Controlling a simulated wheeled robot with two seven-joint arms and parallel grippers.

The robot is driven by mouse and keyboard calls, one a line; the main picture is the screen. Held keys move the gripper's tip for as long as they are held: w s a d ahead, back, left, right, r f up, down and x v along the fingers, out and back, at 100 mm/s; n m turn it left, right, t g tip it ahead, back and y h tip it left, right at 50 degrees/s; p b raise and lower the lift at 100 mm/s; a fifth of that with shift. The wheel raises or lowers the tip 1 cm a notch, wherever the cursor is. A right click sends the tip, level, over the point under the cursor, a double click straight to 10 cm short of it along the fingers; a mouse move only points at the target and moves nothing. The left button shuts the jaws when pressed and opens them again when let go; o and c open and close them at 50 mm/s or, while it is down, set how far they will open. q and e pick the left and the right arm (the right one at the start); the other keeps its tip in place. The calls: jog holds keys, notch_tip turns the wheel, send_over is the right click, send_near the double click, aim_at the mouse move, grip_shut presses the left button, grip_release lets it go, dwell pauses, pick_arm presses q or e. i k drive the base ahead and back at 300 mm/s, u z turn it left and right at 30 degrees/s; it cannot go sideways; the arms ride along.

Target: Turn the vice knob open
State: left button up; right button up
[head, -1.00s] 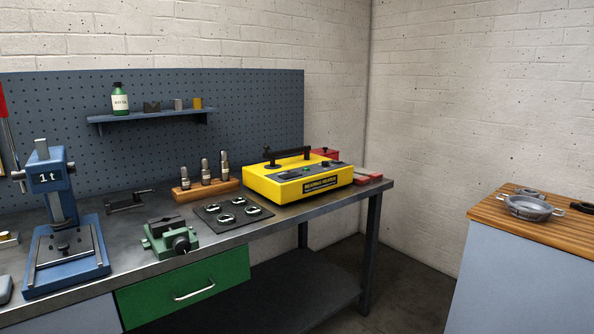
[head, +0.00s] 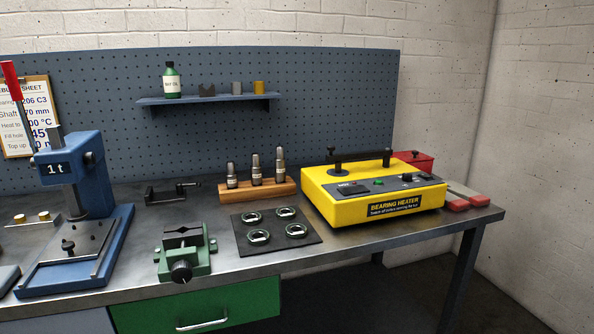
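The small green vice (head: 184,250) stands on the metal workbench, near its front edge, left of the middle of the head view. Its dark round knob (head: 181,271) faces me at the front of the vice. The grey jaws (head: 183,235) are on top; a dark line shows between them, but I cannot tell how wide any gap is. Neither of my grippers is in view, and nothing touches the knob.
A blue press (head: 84,190) stands left of the vice. A dark mat (head: 275,246) with several bearing rings lies to its right, before a wooden block (head: 258,191) of tools. A yellow bearing heater (head: 372,196) stands further right. A green drawer (head: 240,300) is below.

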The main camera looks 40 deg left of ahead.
aim_at(181, 271)
jog(key=u, duration=0.45)
jog(key=i, duration=1.05)
jog(key=u, duration=1.3)
jog(key=i, duration=0.3)
jog(key=u, duration=0.35)
